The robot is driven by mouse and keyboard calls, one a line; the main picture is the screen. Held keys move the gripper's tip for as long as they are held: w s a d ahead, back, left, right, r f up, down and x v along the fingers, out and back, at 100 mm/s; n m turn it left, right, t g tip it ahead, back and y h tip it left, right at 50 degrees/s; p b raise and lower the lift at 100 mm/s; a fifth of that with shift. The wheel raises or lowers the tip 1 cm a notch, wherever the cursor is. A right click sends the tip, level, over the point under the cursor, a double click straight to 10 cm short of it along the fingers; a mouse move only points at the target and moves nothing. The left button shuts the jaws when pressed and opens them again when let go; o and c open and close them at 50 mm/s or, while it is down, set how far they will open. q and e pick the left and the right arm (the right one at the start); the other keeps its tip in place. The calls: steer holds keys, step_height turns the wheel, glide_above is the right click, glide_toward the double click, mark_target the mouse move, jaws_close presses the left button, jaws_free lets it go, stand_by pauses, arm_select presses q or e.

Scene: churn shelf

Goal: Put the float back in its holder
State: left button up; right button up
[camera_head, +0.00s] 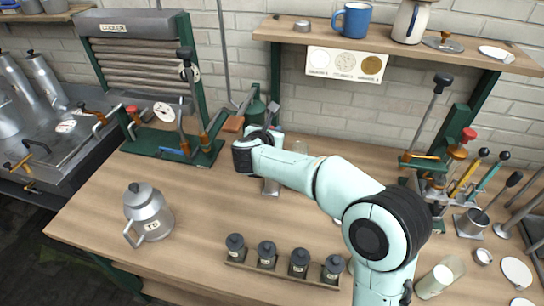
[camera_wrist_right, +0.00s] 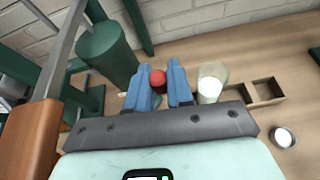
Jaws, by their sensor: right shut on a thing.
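My right gripper (camera_wrist_right: 159,70) shows its two blue fingers in the right wrist view, shut on a small red-topped thing (camera_wrist_right: 158,78), which looks like the float. Its lower part is hidden by the fingers and the gripper body. A wooden holder (camera_wrist_right: 280,99) with a square opening stands on the bench to the right of the fingers, apart from them. In the head view my right arm reaches across the bench to the back middle, and the wrist hides the fingers and the held thing. My left gripper is in neither view.
A glass with white liquid (camera_wrist_right: 209,88) stands just right of the fingers. A dark green cylinder (camera_wrist_right: 106,53) is close on the left. A round metal tin (camera_wrist_right: 283,137) lies at right. A teapot-like can (camera_head: 149,213) and a rack of dark-lidded jars (camera_head: 267,254) stand in front.

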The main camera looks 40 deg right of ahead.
step_height(320, 180, down, 8)
steer(key=shift+f+b, duration=0.1)
steer(key=shift+b, duration=0.4)
steer(key=shift+f, duration=0.1)
steer(key=o, duration=0.8)
steer(key=shift+r, duration=0.2)
steer(key=b+v, duration=0.1)
steer(key=v, duration=1.1)
steer(key=shift+f, duration=0.1)
